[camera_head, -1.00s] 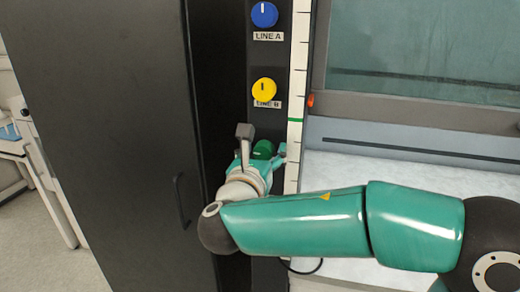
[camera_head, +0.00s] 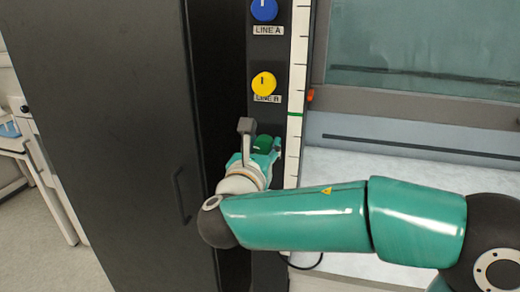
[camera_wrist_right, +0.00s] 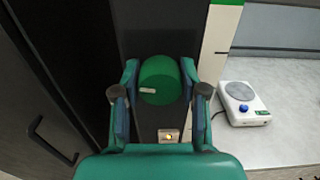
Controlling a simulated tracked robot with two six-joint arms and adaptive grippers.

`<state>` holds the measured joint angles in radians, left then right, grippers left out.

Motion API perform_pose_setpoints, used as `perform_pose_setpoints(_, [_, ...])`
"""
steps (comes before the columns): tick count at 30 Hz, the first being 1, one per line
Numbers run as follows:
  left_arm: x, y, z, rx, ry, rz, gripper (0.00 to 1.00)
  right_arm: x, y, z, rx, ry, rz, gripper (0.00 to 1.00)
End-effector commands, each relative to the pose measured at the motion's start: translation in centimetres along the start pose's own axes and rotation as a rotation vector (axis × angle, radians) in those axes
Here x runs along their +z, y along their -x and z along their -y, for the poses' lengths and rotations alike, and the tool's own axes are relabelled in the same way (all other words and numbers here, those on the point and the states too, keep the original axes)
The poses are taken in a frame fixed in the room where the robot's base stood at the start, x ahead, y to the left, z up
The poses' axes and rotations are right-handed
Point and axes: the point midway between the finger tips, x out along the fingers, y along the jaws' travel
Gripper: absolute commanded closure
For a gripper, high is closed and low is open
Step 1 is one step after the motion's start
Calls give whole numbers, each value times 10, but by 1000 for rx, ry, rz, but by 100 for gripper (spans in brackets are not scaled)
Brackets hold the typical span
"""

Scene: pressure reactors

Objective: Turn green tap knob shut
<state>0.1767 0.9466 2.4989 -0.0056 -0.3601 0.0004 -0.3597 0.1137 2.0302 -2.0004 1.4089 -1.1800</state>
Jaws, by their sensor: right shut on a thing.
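The green tap knob (camera_head: 263,142) sits on the dark vertical panel below the yellow knob. In the right wrist view the green knob (camera_wrist_right: 160,84) is seen close up, with its white mark lying nearly level and pointing left. My right gripper (camera_head: 261,147) reaches it from below in front. In the wrist view the fingers of my right gripper (camera_wrist_right: 159,74) stand on the left and right sides of the knob and are shut on it. The knob's label is not visible. My left gripper is not in view.
A yellow knob (camera_head: 264,83) marked LINE B and a blue knob (camera_head: 264,10) marked LINE A are above. A dark cabinet door (camera_head: 110,130) with a handle stands left.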

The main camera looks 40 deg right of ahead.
Motion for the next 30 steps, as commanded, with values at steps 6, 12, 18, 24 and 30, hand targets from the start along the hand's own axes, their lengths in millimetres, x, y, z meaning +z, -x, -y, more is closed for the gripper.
perform_pose_setpoints(6, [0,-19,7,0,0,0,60,-2,-1,1,-1,-115,6,92])
perform_pose_setpoints(12, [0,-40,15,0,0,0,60,-3,-1,2,-2,-279,7,92])
perform_pose_setpoints(18, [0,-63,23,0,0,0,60,-3,-1,2,-2,-469,8,92])
perform_pose_setpoints(24, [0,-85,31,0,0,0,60,-3,-2,3,-3,-659,10,92])
perform_pose_setpoints(30, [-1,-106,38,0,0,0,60,-3,-2,4,-3,-850,9,92])
